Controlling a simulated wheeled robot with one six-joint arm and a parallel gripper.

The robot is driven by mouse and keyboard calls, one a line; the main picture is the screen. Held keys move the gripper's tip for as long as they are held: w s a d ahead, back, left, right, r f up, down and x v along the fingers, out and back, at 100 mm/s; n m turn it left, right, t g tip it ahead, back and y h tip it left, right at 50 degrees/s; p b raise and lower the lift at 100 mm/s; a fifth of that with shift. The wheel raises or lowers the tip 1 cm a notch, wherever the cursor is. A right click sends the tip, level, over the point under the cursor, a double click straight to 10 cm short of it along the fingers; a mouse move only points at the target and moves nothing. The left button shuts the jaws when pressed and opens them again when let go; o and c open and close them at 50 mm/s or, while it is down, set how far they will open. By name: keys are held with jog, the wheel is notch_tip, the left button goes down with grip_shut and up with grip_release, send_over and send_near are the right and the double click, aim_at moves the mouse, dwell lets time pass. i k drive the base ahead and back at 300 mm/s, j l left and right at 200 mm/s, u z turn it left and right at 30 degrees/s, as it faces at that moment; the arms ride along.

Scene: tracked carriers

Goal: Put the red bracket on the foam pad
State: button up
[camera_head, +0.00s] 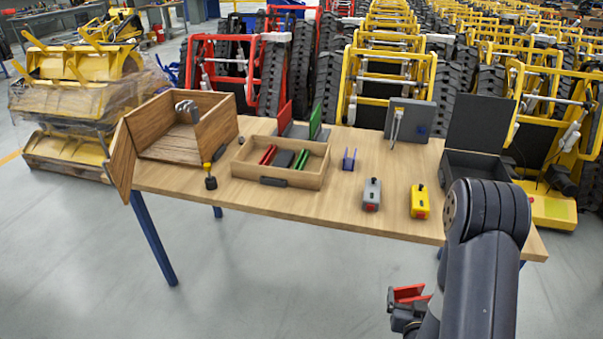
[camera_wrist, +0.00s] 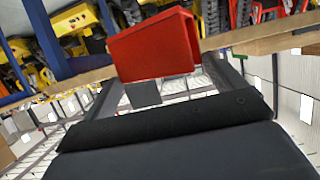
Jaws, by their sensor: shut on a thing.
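The red bracket (camera_head: 410,292) is held in my gripper (camera_head: 405,306), low and in front of the table's near edge at the right. In the wrist view the red bracket (camera_wrist: 155,48) shows as an angled piece at the far end of the dark fingers, and my gripper (camera_wrist: 165,90) is shut on it. A foam pad cannot be made out for certain. An open black case (camera_head: 475,166) with a dark inside stands at the table's right end, partly hidden by my arm.
Floor in front is clear.

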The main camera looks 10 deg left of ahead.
aim_at(281, 160)
jog(key=j+z, duration=0.3)
jog(key=j, duration=0.65)
jog(key=j+z, duration=0.3)
jog(key=j, duration=0.6)
